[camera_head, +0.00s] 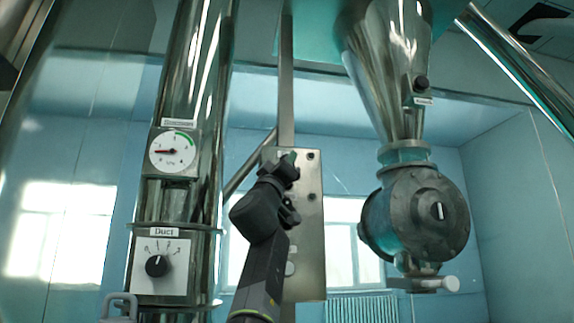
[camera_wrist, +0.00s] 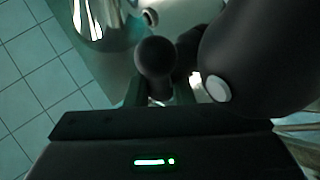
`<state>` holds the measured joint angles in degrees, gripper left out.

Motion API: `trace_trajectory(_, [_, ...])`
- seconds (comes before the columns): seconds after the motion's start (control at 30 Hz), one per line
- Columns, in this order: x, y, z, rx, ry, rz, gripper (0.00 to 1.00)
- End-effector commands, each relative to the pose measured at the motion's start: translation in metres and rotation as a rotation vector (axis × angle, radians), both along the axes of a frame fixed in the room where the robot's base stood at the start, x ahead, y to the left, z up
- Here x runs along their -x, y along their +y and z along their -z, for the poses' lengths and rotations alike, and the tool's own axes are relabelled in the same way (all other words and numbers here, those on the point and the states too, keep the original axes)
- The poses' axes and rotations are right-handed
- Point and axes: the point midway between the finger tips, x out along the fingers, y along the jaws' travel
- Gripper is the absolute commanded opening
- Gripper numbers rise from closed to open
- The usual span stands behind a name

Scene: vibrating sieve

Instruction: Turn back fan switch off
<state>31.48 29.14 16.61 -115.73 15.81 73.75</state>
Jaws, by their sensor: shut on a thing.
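My gripper (camera_head: 290,160) is at the upper part of a metal switch plate (camera_head: 311,235) on a post, and it covers part of the plate. In the wrist view, a round black knob (camera_wrist: 155,56) stands at the tips of my two fingers (camera_wrist: 157,92), and my gripper is shut on it. The knob seems to be the switch on the plate; no label for it can be read. Its setting cannot be told, because my gripper and wrist hide most of it in the head view.
Left stands a shiny duct with a dial gauge (camera_head: 174,152) and a Duct knob (camera_head: 157,265). Right hangs a metal hopper (camera_head: 392,65) above a round valve housing (camera_head: 428,215), close to the plate. In the wrist view, tiled floor (camera_wrist: 35,60) shows at left.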

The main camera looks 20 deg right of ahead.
Motion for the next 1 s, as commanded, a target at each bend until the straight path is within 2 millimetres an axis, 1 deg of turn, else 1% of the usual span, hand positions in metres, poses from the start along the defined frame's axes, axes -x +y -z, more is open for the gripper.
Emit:
trace_trajectory(0.17, [0.0, 0.0, 0.0, 0.001, 0.002, 0.001, 0.0])
trace_trajectory(0.2, [0.0, 0.0, 0.0, 0.001, 0.002, 0.001, 0.25])
trace_trajectory(0.23, [0.0, 0.0, 0.0, 0.001, 0.001, 0.002, 0.3])
trace_trajectory(0.57, [0.001, 0.001, 0.002, 0.0, 0.001, 0.001, 0.3])
trace_trajectory(0.77, [0.006, 0.008, 0.015, 0.001, -0.001, 0.001, 0.3])
trace_trajectory(1.0, [0.018, 0.025, 0.04, 0.0, -0.002, 0.0, 0.3])
